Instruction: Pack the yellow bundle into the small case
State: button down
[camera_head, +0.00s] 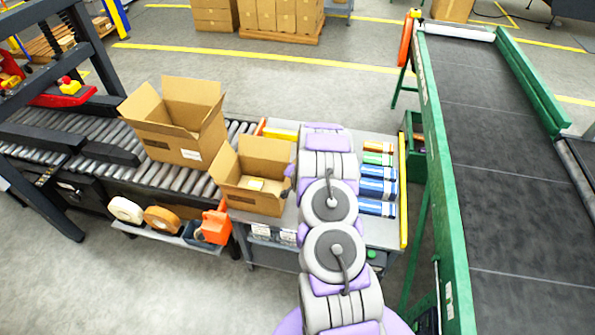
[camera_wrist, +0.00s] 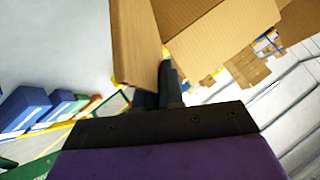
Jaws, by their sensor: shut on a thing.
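The small case (camera_head: 232,188) is an open brown carton at the front end of the roller conveyor, flaps up. A small yellow and whitish piece, apparently the yellow bundle (camera_head: 253,184), shows inside it. My gripper (camera_wrist: 170,82) is shut, its dark fingers close against a cardboard flap (camera_wrist: 135,45) in the wrist view. A sliver of yellow (camera_wrist: 165,52) shows just past the fingertips; the rest of the held thing is hidden. In the head view my arm covers the case's right side, and the fingertips are mostly hidden there.
A larger open carton (camera_head: 178,125) stands behind on the rollers (camera_head: 60,135). Orange, green and blue bundles (camera_head: 378,188) lie in a column on the grey table (camera_head: 385,232), right of my arm. A green-framed belt conveyor (camera_head: 500,150) stands farther right. Tape rolls (camera_head: 160,219) sit on a lower shelf.

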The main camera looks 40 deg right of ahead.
jog(key=shift+w+a+g, duration=0.15)
jog(key=shift+a+g, duration=0.1)
jog(key=shift+g, duration=0.05)
dwell(0.4)
jog(key=c, duration=1.3)
grip_release()
jog(key=shift+w+d, duration=0.1)
jog(key=shift+c, duration=0.2)
jog(key=p+v, duration=0.2)
jog(key=v, duration=1.5)
jog(key=shift+a+r, duration=0.1)
jog(key=shift+a, duration=0.1)
